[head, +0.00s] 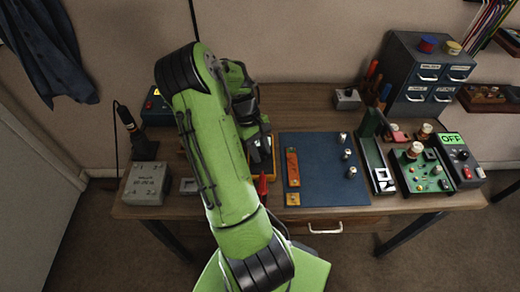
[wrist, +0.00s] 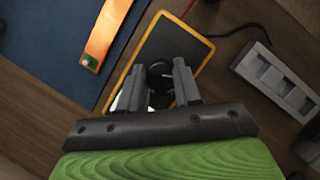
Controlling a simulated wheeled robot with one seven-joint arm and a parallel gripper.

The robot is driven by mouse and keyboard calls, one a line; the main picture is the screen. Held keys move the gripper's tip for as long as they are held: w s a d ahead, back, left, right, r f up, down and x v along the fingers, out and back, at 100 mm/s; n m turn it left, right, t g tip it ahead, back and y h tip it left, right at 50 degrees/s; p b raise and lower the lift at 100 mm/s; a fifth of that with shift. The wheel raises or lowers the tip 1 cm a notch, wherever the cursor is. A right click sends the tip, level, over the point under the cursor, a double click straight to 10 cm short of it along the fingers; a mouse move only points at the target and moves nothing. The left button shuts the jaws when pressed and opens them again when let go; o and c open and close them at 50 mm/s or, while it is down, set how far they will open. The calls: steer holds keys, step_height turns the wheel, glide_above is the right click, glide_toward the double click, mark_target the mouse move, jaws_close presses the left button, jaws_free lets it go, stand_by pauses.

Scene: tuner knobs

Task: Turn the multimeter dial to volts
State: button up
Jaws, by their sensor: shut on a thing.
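The multimeter is a dark-faced box with a yellow-orange rim; in the wrist view the multimeter (wrist: 181,42) lies under my gripper. Its round black dial (wrist: 158,76) shows between the two fingers. My gripper (wrist: 166,80) is shut on the dial, one finger on each side. The dial's pointer and markings cannot be read. Part of a pale screen shows by the left finger. In the head view the multimeter (head: 274,160) is mostly hidden behind my green arm, and the dial is hidden.
A blue mat (head: 325,165) lies right of the multimeter, with an orange strip (head: 292,167) and several small metal knobs. A green circuit board (head: 422,170) and a box reading OFF (head: 459,160) stand farther right. A grey box (head: 146,184) is at the left. A dark cable leaves the multimeter.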

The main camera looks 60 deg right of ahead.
steer(key=m+y, duration=0.1)
steer(key=m, duration=0.2)
steer(key=m+t+p, duration=0.1)
steer(key=m, duration=0.2)
steer(key=shift+s+d+r+y, duration=0.1)
steer(key=shift+d+y, duration=0.05)
steer(key=shift+y, duration=0.25)
steer(key=shift+s+m+t+y+p, duration=0.15)
steer(key=shift+m+t+p, duration=0.4)
steer(key=shift+m, duration=0.8)
steer(key=shift+w+m+t+y+p, duration=0.1)
steer(key=shift+m+t+y+p, duration=0.3)
steer(key=shift+m, duration=0.95)
steer(key=o, duration=1)
steer(key=shift+o, duration=0.2)
steer(key=p+v, duration=0.4)
steer(key=v, duration=1.1)
steer(key=shift+s+r, duration=0.3)
steer(key=shift+d, duration=0.15)
